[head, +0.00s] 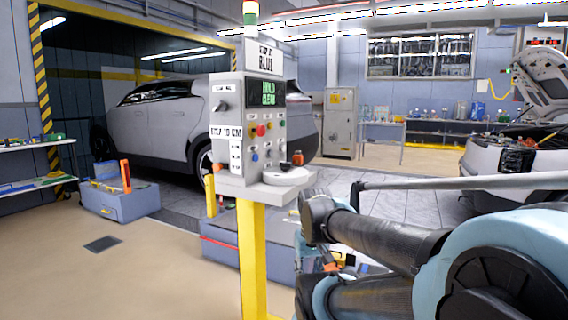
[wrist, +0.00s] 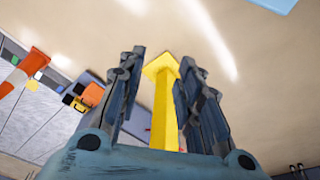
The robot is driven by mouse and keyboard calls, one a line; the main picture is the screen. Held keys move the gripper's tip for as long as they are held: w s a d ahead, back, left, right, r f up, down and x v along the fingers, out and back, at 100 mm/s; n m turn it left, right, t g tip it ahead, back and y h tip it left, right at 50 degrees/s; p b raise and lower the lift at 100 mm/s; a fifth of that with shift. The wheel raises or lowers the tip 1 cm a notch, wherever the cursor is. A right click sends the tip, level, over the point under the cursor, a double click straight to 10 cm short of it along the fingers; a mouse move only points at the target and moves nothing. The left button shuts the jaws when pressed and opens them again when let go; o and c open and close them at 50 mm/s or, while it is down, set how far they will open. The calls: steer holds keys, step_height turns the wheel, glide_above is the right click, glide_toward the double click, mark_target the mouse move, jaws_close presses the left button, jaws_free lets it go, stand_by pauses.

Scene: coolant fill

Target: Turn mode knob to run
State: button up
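The control panel (head: 262,120) stands on a yellow post (head: 253,260) left of centre in the head view. Its left face carries a dark selector knob (head: 223,105) under a small white label that I cannot read. Its front has a green-lit screen (head: 268,92) and several coloured buttons. I cannot tell the knob's setting. My gripper (wrist: 162,56) shows in the wrist view with its two fingers apart and nothing held between them. A yellow post (wrist: 165,105) appears between the fingers, beyond them. The knob is not visible in the wrist view.
A shelf (head: 272,188) with a round white dish juts from the panel's base. A grey car (head: 160,120) stands behind. A blue-grey box (head: 118,200) sits on the floor at left, with open floor in front. A second car (head: 510,170) is at right.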

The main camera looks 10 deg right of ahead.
steer(key=w+r+n+y, duration=0.1)
steer(key=w+r+n, duration=0.2)
steer(key=w+r, duration=0.75)
steer(key=w+r+n+y, duration=0.1)
steer(key=w+r+n, duration=0.1)
steer(key=w+r, duration=0.9)
steer(key=w+d+r+n+y, duration=0.1)
steer(key=w+d+r+n, duration=0.2)
steer(key=w+r, duration=0.6)
steer(key=w+d+r+n+y, duration=0.1)
steer(key=w+d+r+n, duration=0.2)
steer(key=w+r, duration=0.65)
steer(key=x, duration=1.6)
steer(key=shift+w+f, duration=0.2)
steer(key=shift+w, duration=0.05)
jaws_close()
